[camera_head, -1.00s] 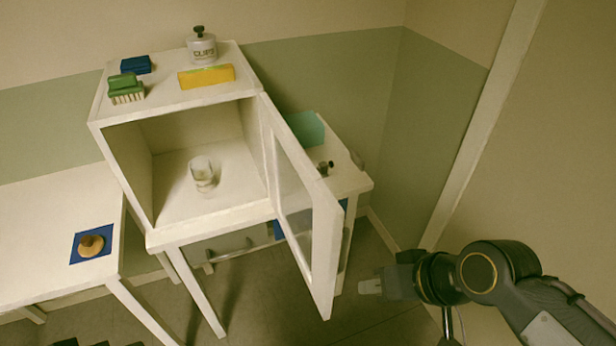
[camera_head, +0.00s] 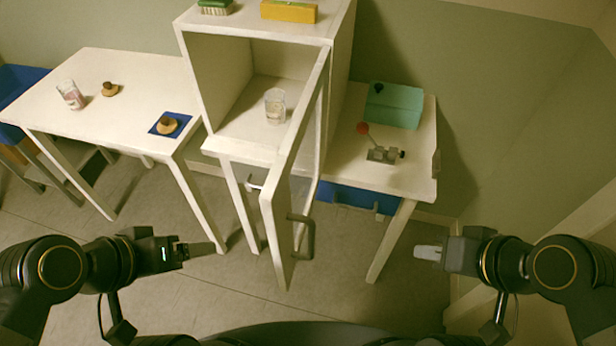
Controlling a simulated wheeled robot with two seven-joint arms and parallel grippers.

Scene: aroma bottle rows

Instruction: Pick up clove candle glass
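A clear glass (camera_head: 275,106) stands upright inside the open white cabinet (camera_head: 190,62). Another glass (camera_head: 70,95) with pinkish contents stands on the left white table (camera_head: 130,75). I cannot read any label, so I cannot tell which is the clove candle glass. My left gripper (camera_head: 212,248) is at the lower left, in front of the left table and apart from everything. My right gripper (camera_head: 418,252) is at the lower right, in front of the right table, holding nothing that I can see. The finger gap of each gripper cannot be made out.
The cabinet door (camera_head: 296,170) stands open toward me, between my grippers. A blue mat (camera_head: 156,126) with a round wooden-looking item lies on the left table. The right table (camera_head: 425,150) bears a teal box (camera_head: 394,106) and a metal clamp with a red knob (camera_head: 362,128).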

